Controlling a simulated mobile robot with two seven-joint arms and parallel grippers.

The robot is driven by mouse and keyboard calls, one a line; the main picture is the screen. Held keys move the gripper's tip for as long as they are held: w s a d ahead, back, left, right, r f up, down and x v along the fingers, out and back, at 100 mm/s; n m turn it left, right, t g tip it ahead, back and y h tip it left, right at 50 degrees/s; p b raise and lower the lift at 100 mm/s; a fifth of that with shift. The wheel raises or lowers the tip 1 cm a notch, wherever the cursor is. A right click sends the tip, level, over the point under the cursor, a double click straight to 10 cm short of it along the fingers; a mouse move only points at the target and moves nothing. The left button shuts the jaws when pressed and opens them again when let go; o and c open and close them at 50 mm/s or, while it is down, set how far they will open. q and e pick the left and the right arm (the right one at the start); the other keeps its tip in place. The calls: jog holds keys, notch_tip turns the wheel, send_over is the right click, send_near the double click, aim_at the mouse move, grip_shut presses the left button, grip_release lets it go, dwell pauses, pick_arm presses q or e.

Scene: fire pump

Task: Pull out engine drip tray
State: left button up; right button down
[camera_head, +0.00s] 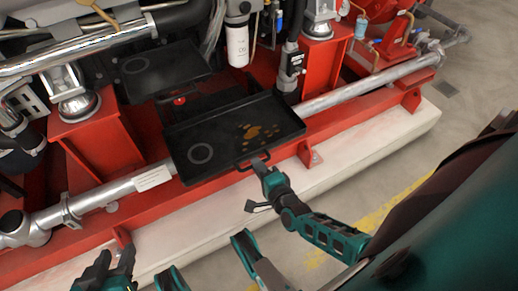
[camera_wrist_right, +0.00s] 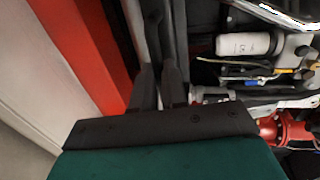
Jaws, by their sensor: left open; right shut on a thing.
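The engine drip tray (camera_head: 225,145) is a shallow black tray with a raised rim and yellow-brown stains. It sits under the engine, with its front edge at the red frame rail. Its black front handle (camera_head: 243,169) faces me. My right gripper (camera_head: 260,162) is shut on this handle; its two dark fingers (camera_wrist_right: 160,85) show close together in the right wrist view, where the grip itself is hard to make out. My left gripper (camera_head: 112,262) is open and empty at the lower left of the head view, apart from the tray.
The red frame (camera_head: 100,140) and a silver pipe (camera_head: 110,195) flank the tray. A white filter (camera_head: 237,44) hangs above its back. A pale plinth (camera_head: 210,225) runs along the front. Open grey floor (camera_head: 395,165) with a yellow line lies before it.

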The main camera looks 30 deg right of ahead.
pick_arm(q)
jog(key=shift+w+r, duration=0.1)
jog(key=shift+r, duration=0.05)
pick_arm(e)
jog(key=c, duration=1.2)
grip_release()
jog(key=shift+o, duration=0.2)
pick_arm(q)
jog(key=shift+a+r+p, duration=0.3)
jog(key=shift+a+p, duration=0.05)
jog(key=shift+p, duration=0.75)
pick_arm(e)
jog(key=v, duration=0.7)
jog(key=shift+s, duration=0.2)
pick_arm(q)
jog(key=shift+r, duration=0.1)
pick_arm(e)
jog(key=shift+r, duration=0.1)
